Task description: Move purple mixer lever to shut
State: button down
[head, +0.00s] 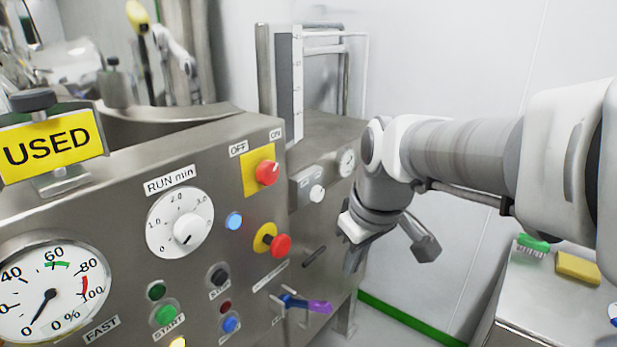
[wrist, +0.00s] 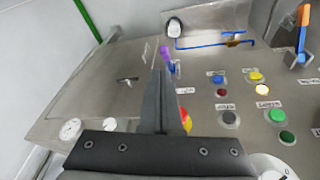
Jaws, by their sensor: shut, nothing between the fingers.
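The mixer lever (head: 318,306) has a purple grip and a blue arm. It sticks out at the lower right of the steel control panel in the head view, its purple end pointing right. In the wrist view the purple lever (wrist: 165,54) shows just beyond the fingertips. My gripper (head: 352,268) is shut and empty, above and to the right of the lever in the head view. Its closed fingers also show in the wrist view (wrist: 160,76). I cannot tell whether they touch the lever. The lever's position labels are too small to read.
Close to the lever are a red-and-yellow stop knob (head: 280,245), a blue button (head: 230,323) and a dark slot-like handle (head: 314,256). A red OFF/ON switch (head: 267,172) sits higher up. A steel table (head: 530,310) with a brush and sponge stands at right.

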jog(key=w+a+n+g+y+p, duration=0.1)
jog(key=w+a+n+p, duration=0.15)
jog(key=w+a, duration=0.3)
send_over(314, 302)
jog(key=shift+n, duration=0.45)
jog(key=x, duration=0.3)
jog(key=s+x, duration=0.1)
jog(key=x, duration=0.2)
jog(key=d+x, duration=0.1)
jog(key=x, duration=0.3)
jog(key=shift+s+f, duration=0.25)
jog(key=shift+s, duration=0.05)
jog(key=f, duration=0.1)
jog(key=s+d+f, duration=0.1)
jog(key=f, duration=0.1)
jog(key=shift+d, duration=0.15)
jog(key=shift+d+f, duration=0.15)
jog(key=shift+f, duration=0.15)
jog(key=shift+f+b, duration=0.2)
jog(key=shift+b, duration=0.35)
jog(key=shift+d, duration=0.1)
